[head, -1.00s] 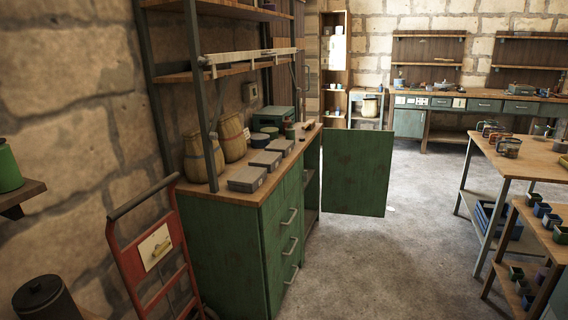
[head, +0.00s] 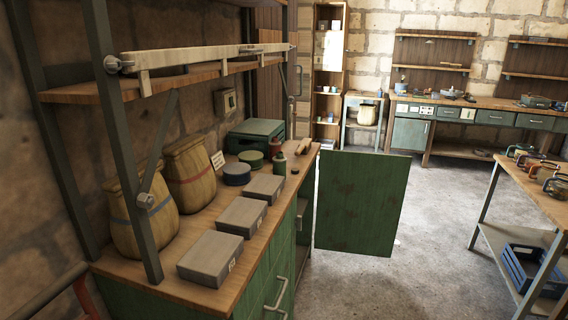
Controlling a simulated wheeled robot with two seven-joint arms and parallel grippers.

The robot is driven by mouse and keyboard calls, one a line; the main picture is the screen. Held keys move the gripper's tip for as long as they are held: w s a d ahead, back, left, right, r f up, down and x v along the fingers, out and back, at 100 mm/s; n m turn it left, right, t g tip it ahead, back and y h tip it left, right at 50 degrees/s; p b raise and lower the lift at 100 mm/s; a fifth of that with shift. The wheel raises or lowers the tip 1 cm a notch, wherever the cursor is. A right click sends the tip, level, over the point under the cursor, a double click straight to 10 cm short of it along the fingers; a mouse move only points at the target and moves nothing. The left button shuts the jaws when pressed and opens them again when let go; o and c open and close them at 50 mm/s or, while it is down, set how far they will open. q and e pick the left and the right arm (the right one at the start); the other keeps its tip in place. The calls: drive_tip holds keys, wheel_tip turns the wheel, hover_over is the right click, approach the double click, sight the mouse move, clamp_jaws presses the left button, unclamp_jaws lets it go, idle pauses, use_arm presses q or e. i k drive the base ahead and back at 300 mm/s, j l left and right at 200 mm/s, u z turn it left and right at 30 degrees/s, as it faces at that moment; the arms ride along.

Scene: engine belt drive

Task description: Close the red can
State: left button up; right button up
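A small red can (head: 276,147) stands toward the far end of the wooden top of the green cabinet (head: 272,262), in front of a green metal box (head: 256,135). A small green can (head: 279,164) stands just in front of it and hides its lower part. I cannot tell whether the red can has a lid on; it is too small. A small dark round piece (head: 295,170) lies on the top to the right of the green can. Neither of my grippers is in view.
Grey boxes (head: 210,257), round tins (head: 237,174) and two sacks (head: 145,215) fill the cabinet top under a shelf frame. A green cabinet door (head: 361,202) stands open into the aisle. A workbench (head: 545,187) stands at right. Floor (head: 427,250) between is clear.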

sight(275, 144)
drive_tip(key=i+l+u, duration=0.1)
drive_tip(key=u, duration=0.3)
drive_tip(key=i+l+u, duration=0.15)
drive_tip(key=u, duration=0.25)
drive_tip(key=i+l+u, duration=0.1)
drive_tip(key=u, duration=0.3)
drive_tip(key=i+l+u, duration=0.15)
drive_tip(key=l, duration=0.5)
drive_tip(key=i+l+u, duration=0.2)
drive_tip(key=l, duration=0.5)
drive_tip(key=l+u, duration=0.15)
drive_tip(key=l, duration=0.55)
drive_tip(key=i+l+u, duration=0.15)
drive_tip(key=l, duration=1.35)
drive_tip(key=i, duration=0.05)
